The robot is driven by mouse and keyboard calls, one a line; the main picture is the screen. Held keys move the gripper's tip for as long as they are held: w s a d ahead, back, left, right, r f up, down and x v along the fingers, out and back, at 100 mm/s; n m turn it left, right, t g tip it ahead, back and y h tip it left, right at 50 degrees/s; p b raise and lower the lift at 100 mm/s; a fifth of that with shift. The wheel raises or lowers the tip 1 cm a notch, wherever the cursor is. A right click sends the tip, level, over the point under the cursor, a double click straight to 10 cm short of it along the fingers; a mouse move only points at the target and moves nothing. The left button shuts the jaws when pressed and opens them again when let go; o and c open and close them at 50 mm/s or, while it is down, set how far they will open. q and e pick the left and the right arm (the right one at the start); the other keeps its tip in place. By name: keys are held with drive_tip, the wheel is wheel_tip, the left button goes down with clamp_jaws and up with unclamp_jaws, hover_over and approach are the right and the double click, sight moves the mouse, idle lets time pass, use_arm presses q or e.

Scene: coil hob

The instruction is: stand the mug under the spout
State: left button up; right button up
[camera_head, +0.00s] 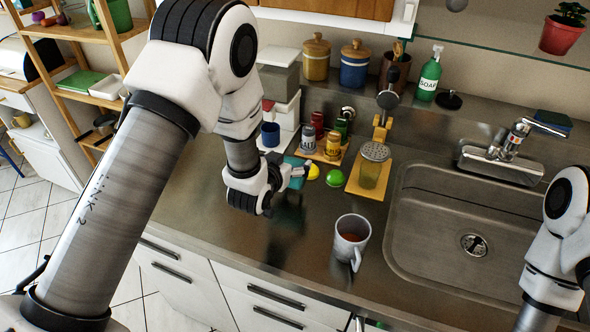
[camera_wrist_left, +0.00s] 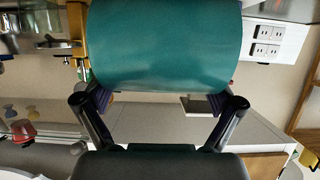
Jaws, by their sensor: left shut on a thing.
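My left gripper (camera_head: 285,177) is shut on a teal cylindrical thing, probably a mug (camera_head: 295,168), held near the counter behind the middle of the worktop. In the left wrist view the teal thing (camera_wrist_left: 165,45) fills the top middle between the fingers (camera_wrist_left: 160,103); no handle shows. Another mug, pale grey with brown liquid (camera_head: 351,239), stands upright by the front edge, handle toward the front. A small blue cup (camera_head: 270,134) is by a white and grey machine (camera_head: 284,100) at the back left. I cannot make out a spout there. My right gripper is out of view.
Jars (camera_head: 332,146) stand on a board behind. The sink (camera_head: 465,235) is at right. The front-left counter (camera_head: 200,225) is clear.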

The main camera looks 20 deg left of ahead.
use_arm(q)
drive_tip(key=f, duration=0.2)
drive_tip(key=w+f+p, duration=0.1)
drive_tip(key=f, duration=0.2)
drive_tip(key=shift+f, duration=0.25)
drive_tip(key=shift+s+r, duration=0.15)
drive_tip(key=shift+s, duration=0.05)
drive_tip(key=shift+s+b, duration=0.15)
drive_tip(key=shift+b, duration=0.15)
drive_tip(key=o, duration=1.2)
drive_tip(key=shift+w, duration=0.2)
